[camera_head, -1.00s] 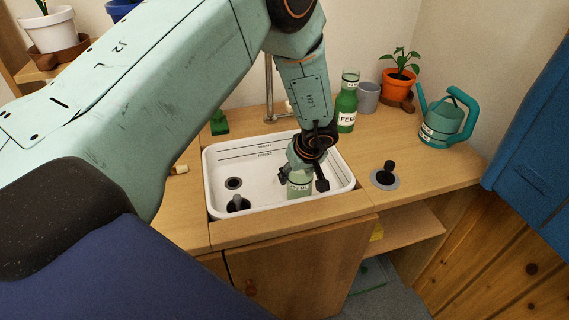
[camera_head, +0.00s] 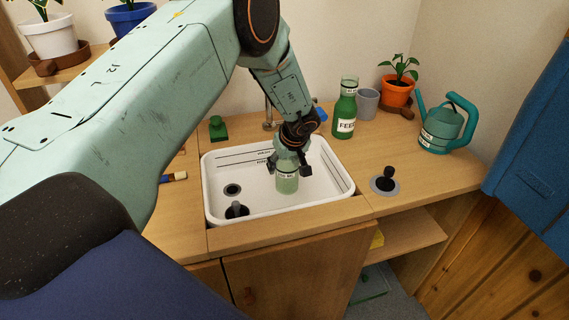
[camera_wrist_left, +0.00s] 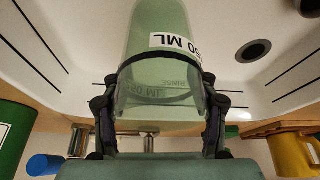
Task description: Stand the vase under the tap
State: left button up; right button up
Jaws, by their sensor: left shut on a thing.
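The vase (camera_head: 287,184) is pale green, see-through glass with a white volume label. It is upright in the white sink (camera_head: 327,178), right of the drain; whether its base touches the sink floor I cannot tell. My left gripper (camera_head: 291,168) is shut on the vase near its top. In the left wrist view the fingers (camera_wrist_left: 160,103) clasp both sides of the vase (camera_wrist_left: 155,60). The metal tap (camera_head: 268,113) stands behind the sink, mostly hidden by my left arm. My right gripper is not in view.
A green bottle (camera_head: 345,110), grey cup (camera_head: 367,103), potted plant (camera_head: 397,91) and teal watering can (camera_head: 440,127) stand at the back right. A black knob (camera_head: 387,176) is right of the sink. A dark stopper-like thing (camera_head: 237,210) is by the drain.

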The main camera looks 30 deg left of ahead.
pick_arm(q)
jog(key=shift+f, duration=0.15)
jog(key=o, duration=1.4)
jog(key=shift+f, duration=0.1)
jog(key=shift+o, duration=0.2)
jog(key=shift+r, duration=0.5)
jog(key=p+v, duration=0.3)
jog(key=v, duration=0.8)
jog(key=shift+s+r, duration=0.2)
jog(key=shift+r, duration=0.05)
